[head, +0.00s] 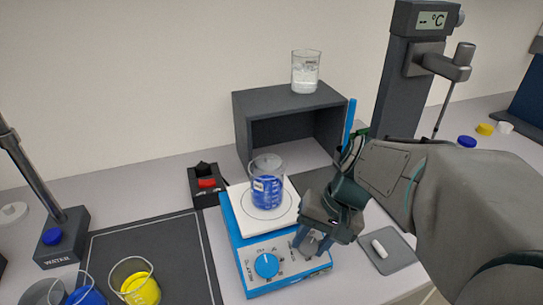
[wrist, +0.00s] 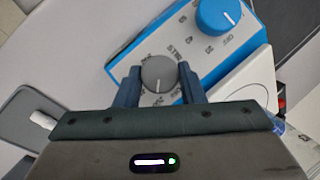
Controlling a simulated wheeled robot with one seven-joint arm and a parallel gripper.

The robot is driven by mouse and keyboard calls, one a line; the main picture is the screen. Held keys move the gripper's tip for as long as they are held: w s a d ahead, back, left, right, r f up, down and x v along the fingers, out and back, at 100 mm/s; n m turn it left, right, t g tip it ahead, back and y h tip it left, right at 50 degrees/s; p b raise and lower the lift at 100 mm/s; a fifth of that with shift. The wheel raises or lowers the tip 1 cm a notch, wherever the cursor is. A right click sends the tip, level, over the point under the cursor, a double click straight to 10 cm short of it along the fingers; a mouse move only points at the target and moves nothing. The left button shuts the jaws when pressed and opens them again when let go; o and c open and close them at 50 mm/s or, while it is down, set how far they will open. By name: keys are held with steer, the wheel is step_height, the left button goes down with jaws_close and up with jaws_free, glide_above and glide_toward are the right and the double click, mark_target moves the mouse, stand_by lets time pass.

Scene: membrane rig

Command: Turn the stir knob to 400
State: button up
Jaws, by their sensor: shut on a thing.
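The stir knob (wrist: 159,74) is a grey round dial with a white pointer line on the front panel of the blue stirrer hotplate (head: 245,245). In the wrist view the knob sits between the two fingers of my gripper (wrist: 160,82), which is shut on it. The pointer line runs toward the bottom of the wrist view; I cannot read which number it meets. In the head view my gripper (head: 318,238) covers most of the knob. The blue heat knob (head: 266,265) is beside it on the same panel and also shows in the wrist view (wrist: 219,15).
A beaker of blue liquid (head: 267,190) stands on the white top plate (head: 236,195). A stir bar (head: 379,248) lies on a grey pad to the right. Beakers of yellow (head: 140,290) and blue liquid stand at front left. A dark shelf (head: 243,130) is behind.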

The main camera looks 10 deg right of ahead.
steer(key=m+t+y, duration=0.1)
steer(key=m+y, duration=0.1)
steer(key=m, duration=0.2)
steer(key=shift+d+f+b, duration=0.1)
steer(key=shift+d+b, duration=0.05)
steer(key=shift+b, duration=0.15)
steer(key=shift+s+d+m+t+y+b, duration=0.15)
steer(key=shift+m+t+y, duration=0.3)
steer(key=shift+m, duration=0.4)
steer(key=shift+a+m+t+y+b, duration=0.15)
steer(key=shift+m+t+y, duration=0.1)
steer(key=shift+m+t, duration=0.45)
steer(key=shift+d+m, duration=0.1)
steer(key=shift+m, duration=0.25)
steer(key=o, duration=1)
steer(key=p+v, duration=0.1)
steer(key=v, duration=1.2)
steer(key=shift+s+d+r, duration=0.1)
steer(key=shift+d+r, duration=0.15)
